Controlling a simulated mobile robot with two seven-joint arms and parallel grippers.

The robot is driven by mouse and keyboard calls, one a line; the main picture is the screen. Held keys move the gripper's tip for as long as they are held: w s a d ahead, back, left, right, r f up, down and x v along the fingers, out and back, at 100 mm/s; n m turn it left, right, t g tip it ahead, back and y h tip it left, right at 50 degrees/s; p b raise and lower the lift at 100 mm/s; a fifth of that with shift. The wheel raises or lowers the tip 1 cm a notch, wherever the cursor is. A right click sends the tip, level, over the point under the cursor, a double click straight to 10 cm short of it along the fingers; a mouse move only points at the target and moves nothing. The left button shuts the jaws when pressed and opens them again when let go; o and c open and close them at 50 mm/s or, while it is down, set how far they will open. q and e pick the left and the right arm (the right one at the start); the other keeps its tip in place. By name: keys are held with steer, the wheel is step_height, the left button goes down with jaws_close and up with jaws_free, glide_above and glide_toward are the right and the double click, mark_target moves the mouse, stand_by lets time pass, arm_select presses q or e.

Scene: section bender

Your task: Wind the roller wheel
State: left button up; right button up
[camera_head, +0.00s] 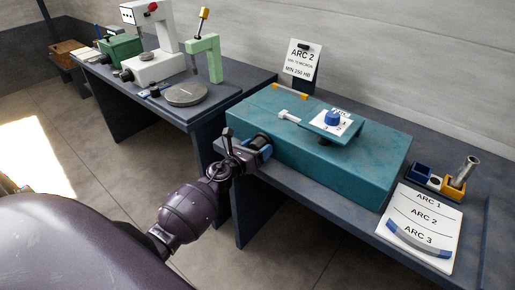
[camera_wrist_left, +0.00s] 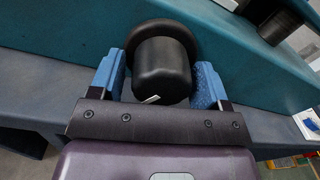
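A black roller wheel with a rounded hub (camera_wrist_left: 162,72) sits on the side of the teal bender (camera_head: 340,165). In the head view the wheel (camera_head: 261,139) shows at the bender's left end, partly covered by my gripper. My left gripper (camera_head: 260,150) is at the wheel, its blue fingers on either side of the hub. In the left wrist view the gripper (camera_wrist_left: 160,85) shows a narrow gap at the left finger; the right finger looks close to the hub, and contact there is unclear. A small white mark shows on the hub. My right gripper is out of view.
A blue knob (camera_head: 332,118) on a marked dial plate tops the bender. An ARC 2 sign (camera_head: 301,62) stands behind. An arc chart (camera_head: 422,228) and small bins (camera_head: 436,181) lie at right. A second bench (camera_head: 235,80) with instruments stands at left; floor shows between benches.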

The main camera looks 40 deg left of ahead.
arm_select(q)
steer(key=c, duration=0.7)
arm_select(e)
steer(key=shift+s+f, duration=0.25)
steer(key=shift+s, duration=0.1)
arm_select(q)
steer(key=shift+n, duration=0.3)
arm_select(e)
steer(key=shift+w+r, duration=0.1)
